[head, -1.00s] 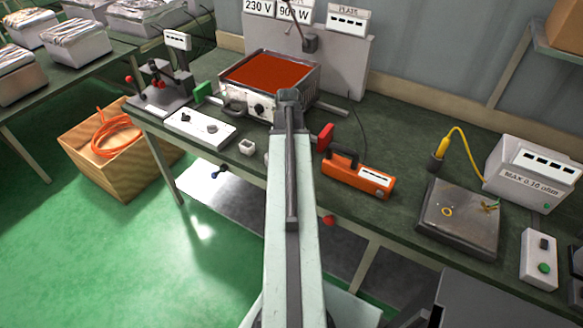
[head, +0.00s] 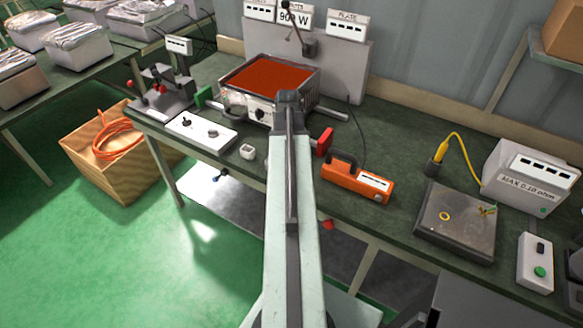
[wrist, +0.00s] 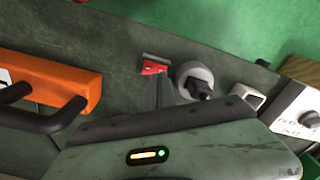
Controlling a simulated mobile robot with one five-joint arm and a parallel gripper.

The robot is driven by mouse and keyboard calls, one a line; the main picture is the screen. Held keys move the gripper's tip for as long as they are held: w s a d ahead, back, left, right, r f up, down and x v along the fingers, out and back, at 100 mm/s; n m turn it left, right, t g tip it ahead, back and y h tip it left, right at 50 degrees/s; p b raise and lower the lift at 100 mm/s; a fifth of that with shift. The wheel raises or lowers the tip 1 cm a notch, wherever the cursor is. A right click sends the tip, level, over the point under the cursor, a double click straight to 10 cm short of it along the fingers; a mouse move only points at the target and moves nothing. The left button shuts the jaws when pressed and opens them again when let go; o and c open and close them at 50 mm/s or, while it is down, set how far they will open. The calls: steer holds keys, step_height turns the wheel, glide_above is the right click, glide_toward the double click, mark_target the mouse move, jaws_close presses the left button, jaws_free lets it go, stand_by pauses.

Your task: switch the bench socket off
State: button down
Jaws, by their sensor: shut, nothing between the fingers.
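A small red switch in a pale frame (wrist: 155,66) sits near the bench edge in the wrist view. Beside it is a round grey socket-like fitting with a black piece on it (wrist: 195,80); I take these two to be the bench socket and its switch, but no label confirms it. My gripper (wrist: 158,85) shows in the wrist view as a narrow grey wedge, shut and empty, its tip close to the red switch. I cannot tell whether it touches. In the head view my arm hides the gripper and the round fitting.
An orange tester (head: 358,182) lies right of my arm. A small white cup (head: 247,152) and a white control box (head: 202,132) stand left of it. The red-topped heating plate (head: 268,78) is behind. Bare bench (head: 420,150) lies right of the heater.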

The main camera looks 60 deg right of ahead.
step_height(320, 180, up, 4)
steer(key=p, duration=0.3)
steer(key=shift+r+p, duration=0.2)
steer(key=shift+p, duration=0.1)
steer(key=w+a+n, duration=0.5)
steer(key=w+a, duration=1.3)
steer(key=a, duration=0.1)
steer(key=w+a+n, duration=0.2)
steer(key=a+n, duration=0.1)
steer(key=a, duration=1.2)
steer(key=w+a+n, duration=0.1)
steer(key=a+n, duration=0.3)
steer(key=a, duration=1.2)
steer(key=shift+w, duration=0.35)
